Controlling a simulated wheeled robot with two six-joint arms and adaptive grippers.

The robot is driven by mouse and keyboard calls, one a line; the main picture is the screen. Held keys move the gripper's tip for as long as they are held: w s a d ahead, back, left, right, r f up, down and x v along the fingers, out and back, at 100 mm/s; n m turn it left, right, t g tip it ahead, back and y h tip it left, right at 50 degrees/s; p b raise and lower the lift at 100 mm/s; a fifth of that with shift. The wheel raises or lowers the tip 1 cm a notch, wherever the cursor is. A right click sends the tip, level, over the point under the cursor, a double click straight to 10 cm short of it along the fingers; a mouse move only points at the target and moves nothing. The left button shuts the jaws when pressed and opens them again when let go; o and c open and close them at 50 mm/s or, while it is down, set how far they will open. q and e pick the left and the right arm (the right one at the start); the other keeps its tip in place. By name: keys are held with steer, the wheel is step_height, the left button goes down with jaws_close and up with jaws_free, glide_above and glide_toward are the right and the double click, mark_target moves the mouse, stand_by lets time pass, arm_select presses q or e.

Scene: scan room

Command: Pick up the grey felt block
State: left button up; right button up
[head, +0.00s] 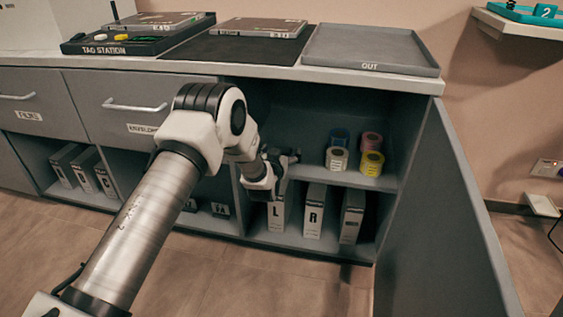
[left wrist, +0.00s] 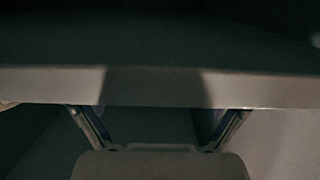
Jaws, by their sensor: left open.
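I cannot make out a grey felt block in either view. My left gripper (head: 283,162) is at the open compartment of the grey cabinet, near the front edge of its inner shelf (head: 352,180), left of several tape rolls. In the left wrist view the left gripper (left wrist: 160,125) has its two fingers spread apart with nothing seen between them. A pale horizontal edge (left wrist: 160,86) crosses just beyond the fingertips. My arm hides part of the compartment, and its inside is dark. My right gripper is not in view.
Blue, white, pink and yellow tape rolls (head: 371,163) stand on the shelf, above white-and-grey binders (head: 314,212). The open cabinet door (head: 440,220) stands on the right. The countertop holds an OUT tray (head: 370,48), a dark mat (head: 240,50) and a TAG STATION tray (head: 120,45).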

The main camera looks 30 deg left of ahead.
arm_select(q)
steer(key=shift+r, duration=0.1)
steer(key=c, duration=1.2)
steer(key=shift+c, duration=0.2)
steer(key=shift+r+p, duration=0.3)
steer(key=shift+p, duration=0.1)
step_height(320, 180, up, 4)
steer(key=p, duration=0.2)
steer(key=shift+f+p, duration=0.2)
steer(key=shift+p, duration=0.1)
steer(key=f+p+v, duration=0.2)
steer(key=p+v, duration=0.3)
steer(key=v, duration=1)
steer(key=s+d+m+h, duration=0.2)
steer(key=d+m+h, duration=0.15)
steer(key=d, duration=1.05)
steer(key=s+r+p, duration=0.2)
steer(key=r+p, duration=1.6)
steer(key=r, duration=0.1)
steer(key=s+r+p, duration=0.3)
steer(key=r+p, duration=1.5)
steer(key=r, duration=0.1)
steer(key=shift+n+t+h, duration=0.3)
steer(key=shift+n+h, duration=0.05)
